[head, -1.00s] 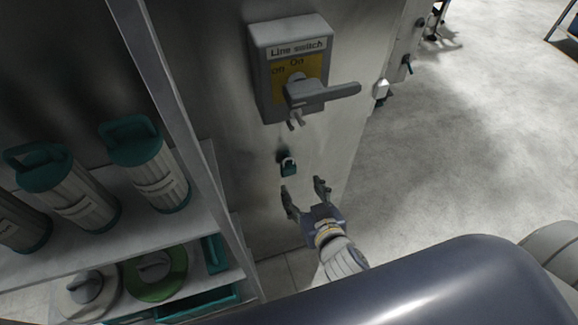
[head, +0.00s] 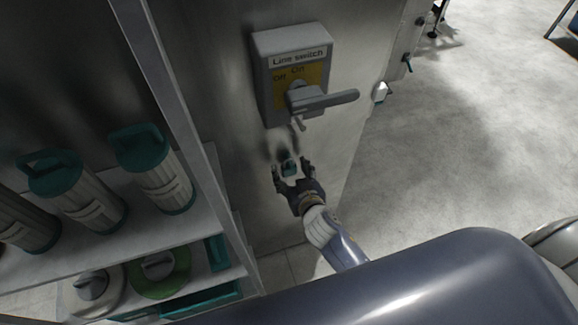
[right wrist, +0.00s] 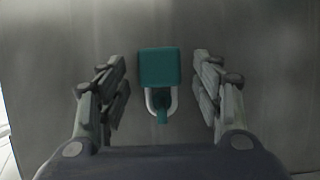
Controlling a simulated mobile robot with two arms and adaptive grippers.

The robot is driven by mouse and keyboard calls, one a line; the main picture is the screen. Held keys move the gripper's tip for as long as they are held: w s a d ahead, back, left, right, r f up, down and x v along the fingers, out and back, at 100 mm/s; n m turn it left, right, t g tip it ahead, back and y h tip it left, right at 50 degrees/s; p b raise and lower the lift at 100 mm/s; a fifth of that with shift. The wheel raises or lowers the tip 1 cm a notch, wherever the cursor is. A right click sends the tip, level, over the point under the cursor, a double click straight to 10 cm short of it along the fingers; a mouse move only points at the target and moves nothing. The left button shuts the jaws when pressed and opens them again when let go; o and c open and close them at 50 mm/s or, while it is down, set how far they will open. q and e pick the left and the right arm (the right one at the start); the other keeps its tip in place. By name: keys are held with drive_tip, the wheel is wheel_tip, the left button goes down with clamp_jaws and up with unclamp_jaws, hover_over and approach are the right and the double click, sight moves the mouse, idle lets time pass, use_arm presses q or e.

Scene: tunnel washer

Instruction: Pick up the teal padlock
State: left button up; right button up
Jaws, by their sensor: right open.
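The teal padlock (head: 289,168) hangs on the grey metal panel below the line switch box. In the right wrist view the padlock (right wrist: 159,68) shows its teal body, a pale shackle and a small teal piece inside the shackle. My right gripper (head: 292,172) is open in front of the panel, with its fingers on either side of the padlock. In the right wrist view gaps show between the padlock and both fingers of the gripper (right wrist: 160,88), so they appear not to touch it. My left gripper is out of view.
The line switch box (head: 290,75), with its protruding grey handle (head: 325,101), is above the padlock. A shelf (head: 120,232) with several teal-capped filter cylinders (head: 158,172) stands to the left. Open floor (head: 460,150) lies to the right.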

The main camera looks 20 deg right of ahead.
drive_tip(key=shift+w+f, duration=0.1)
drive_tip(key=shift+w, duration=0.15)
drive_tip(key=shift+s, duration=0.1)
drive_tip(key=shift+c, duration=0.2)
drive_tip(key=c, duration=1.2)
drive_tip(key=shift+o, duration=0.2)
drive_tip(key=shift+r, duration=0.85)
drive_tip(key=s+b, duration=0.6)
drive_tip(key=s, duration=1.2)
drive_tip(key=shift+d, duration=0.25)
